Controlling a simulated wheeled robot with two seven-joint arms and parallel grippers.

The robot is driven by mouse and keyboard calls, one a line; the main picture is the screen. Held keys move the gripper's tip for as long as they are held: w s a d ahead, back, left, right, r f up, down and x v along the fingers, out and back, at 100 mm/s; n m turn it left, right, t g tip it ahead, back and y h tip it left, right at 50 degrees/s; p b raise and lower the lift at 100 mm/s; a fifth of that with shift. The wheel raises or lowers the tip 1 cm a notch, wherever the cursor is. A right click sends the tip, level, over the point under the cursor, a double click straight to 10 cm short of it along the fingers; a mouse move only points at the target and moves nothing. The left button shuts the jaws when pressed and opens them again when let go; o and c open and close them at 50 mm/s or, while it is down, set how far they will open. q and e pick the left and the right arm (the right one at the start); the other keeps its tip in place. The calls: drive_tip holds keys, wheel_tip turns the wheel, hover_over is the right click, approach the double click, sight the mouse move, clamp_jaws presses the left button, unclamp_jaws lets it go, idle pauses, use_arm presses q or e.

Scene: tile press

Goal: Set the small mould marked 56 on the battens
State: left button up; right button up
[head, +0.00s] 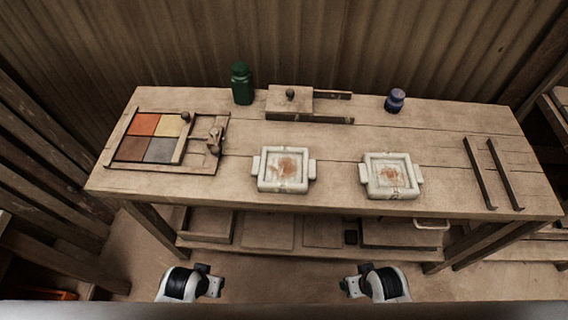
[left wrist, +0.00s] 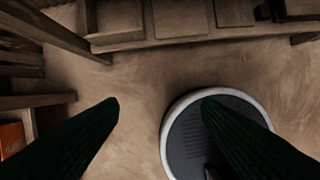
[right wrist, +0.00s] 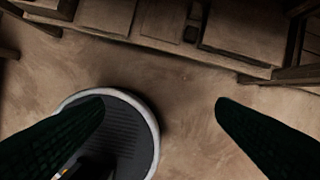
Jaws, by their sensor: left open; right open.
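Two small white square moulds with side lugs and reddish-brown stains inside stand near the table's front edge: a left mould (head: 284,170) and a right mould (head: 391,176). No number is readable on either, so I cannot tell which is marked 56. The battens are two dark parallel strips at the right of the table, a left batten (head: 479,172) and a right batten (head: 505,174), with nothing on them. My left gripper (head: 218,282) and right gripper (head: 346,284) are in front of the table, away from both moulds. The left wrist view (left wrist: 158,105) and right wrist view (right wrist: 160,105) show both open and empty.
A tray of coloured tiles (head: 112,166) lies at the left. A green bottle (head: 242,86), a wooden block with a knob (head: 289,104) and a blue jar (head: 395,101) stand at the back. A lower shelf (head: 320,253) holds boards. The table between right mould and battens is clear.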

use_arm(q)
wheel_tip(320, 180, up, 18)
drive_tip(key=w+t+p, duration=0.2)
use_arm(e)
drive_tip(key=w+a+r+n+t+y, duration=0.1)
drive_tip(key=w+a+r, duration=0.1)
drive_tip(key=r, duration=0.7)
drive_tip(key=w+a+r+n+y, duration=0.1)
drive_tip(key=w+a+r, duration=0.15)
drive_tip(key=r, duration=0.75)
drive_tip(key=w+a+r+n+g+y, duration=0.2)
drive_tip(key=w+a+r+n, duration=0.2)
drive_tip(key=w+a+n, duration=0.7)
use_arm(q)
drive_tip(key=w+d+r+n+t, duration=0.1)
drive_tip(key=w+d+r+t, duration=0.2)
drive_tip(key=w+d+t, duration=0.5)
drive_tip(key=w+d, duration=0.4)
drive_tip(key=d, duration=0.1)
drive_tip(key=shift+w+r+t+h, duration=0.15)
drive_tip(key=shift+w+t+h, duration=0.25)
use_arm(e)
drive_tip(key=w+d+r+n+g+h, duration=0.1)
drive_tip(key=w+d+r+n+h, duration=0.1)
drive_tip(key=w, duration=0.8)
wheel_tip(320, 180, up, 3)
drive_tip(key=shift+w+d+r+g+h, duration=0.25)
drive_tip(key=shift+d+h, duration=0.25)
drive_tip(key=shift+h, duration=0.6)
drive_tip(key=shift+f, duration=0.15)
